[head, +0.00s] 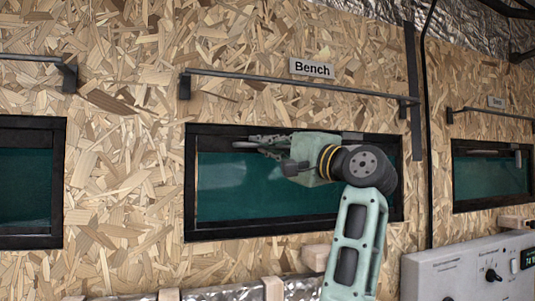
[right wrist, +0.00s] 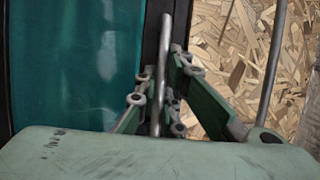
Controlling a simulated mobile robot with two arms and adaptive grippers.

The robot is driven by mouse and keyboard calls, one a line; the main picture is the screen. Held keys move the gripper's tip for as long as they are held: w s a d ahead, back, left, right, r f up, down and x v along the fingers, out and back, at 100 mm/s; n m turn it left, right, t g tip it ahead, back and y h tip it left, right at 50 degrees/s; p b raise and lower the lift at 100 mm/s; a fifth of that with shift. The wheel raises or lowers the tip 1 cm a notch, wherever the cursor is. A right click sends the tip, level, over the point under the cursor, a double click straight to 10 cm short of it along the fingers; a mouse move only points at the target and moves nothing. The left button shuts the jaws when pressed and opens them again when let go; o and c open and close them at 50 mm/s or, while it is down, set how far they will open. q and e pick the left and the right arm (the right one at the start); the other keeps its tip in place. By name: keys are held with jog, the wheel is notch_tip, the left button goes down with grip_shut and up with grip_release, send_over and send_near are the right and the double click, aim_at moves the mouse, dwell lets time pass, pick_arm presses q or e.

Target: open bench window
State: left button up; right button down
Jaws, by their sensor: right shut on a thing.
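The bench window (head: 270,204) has a black frame and a dark teal pane. It sits in the chipboard wall below the "Bench" sign (head: 312,68), and its frame looks flush with the wall. My right gripper (head: 262,143) reaches in from the lower right to the window's top edge. In the right wrist view, a thin grey metal handle bar (right wrist: 163,62) runs between the fingers of the gripper (right wrist: 160,100), which are shut on it. The gripper and wrist hide part of the window's upper middle and right. My left gripper is not in view.
A metal rail (head: 300,85) on brackets runs above the window. Other windows stand at the left (head: 58,180) and the right (head: 490,177). A black cable (head: 424,130) hangs right of the bench window. A control panel (head: 470,270) is at lower right.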

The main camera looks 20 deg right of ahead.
jog(key=s+f+n+t+y+b, duration=0.2)
jog(key=s+b, duration=0.4)
jog(key=b, duration=0.5)
notch_tip(320, 180, down, 2)
jog(key=shift+s+d+n+t+y, duration=0.15)
jog(key=shift+s+n+t+y, duration=0.2)
jog(key=shift+n+y, duration=0.35)
jog(key=c, duration=1.9)
grip_release()
jog(key=shift+w, duration=0.15)
jog(key=shift+o, duration=0.2)
jog(key=v, duration=1.2)
jog(key=shift+w+f, duration=0.1)
jog(key=shift+f, duration=0.05)
